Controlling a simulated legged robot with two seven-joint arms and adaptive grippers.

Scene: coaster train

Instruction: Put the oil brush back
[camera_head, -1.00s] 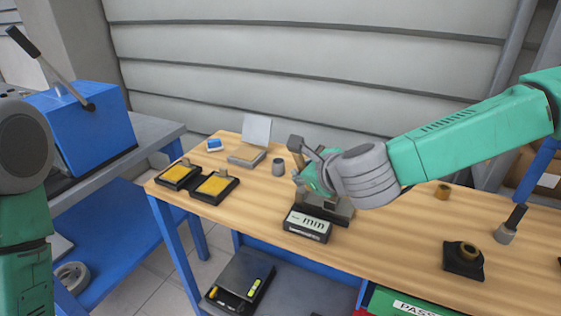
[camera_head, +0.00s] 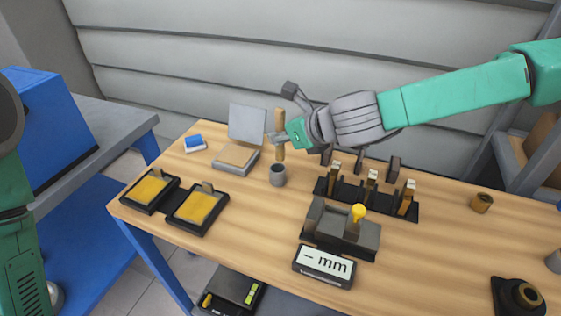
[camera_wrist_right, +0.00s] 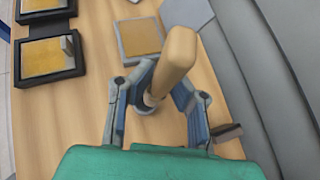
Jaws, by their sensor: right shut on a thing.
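The oil brush (camera_head: 280,126) has a pale wooden handle and stands about upright. My right gripper (camera_head: 277,138) is shut on it. The brush's lower end is over the small grey cup (camera_head: 278,176); I cannot tell whether it is inside the rim. In the right wrist view the brush handle (camera_wrist_right: 173,62) rises between the two fingers (camera_wrist_right: 153,100), and part of the cup (camera_wrist_right: 144,109) shows below it. My left arm shows at the left edge, but its gripper is out of view.
Two black trays with yellow pads (camera_head: 198,208) and an open grey box (camera_head: 237,158) lie left of the cup. A rack of wooden-handled pieces (camera_head: 372,196), a grey block with a yellow knob (camera_head: 340,232) and an "mm" display (camera_head: 323,267) stand to the right.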

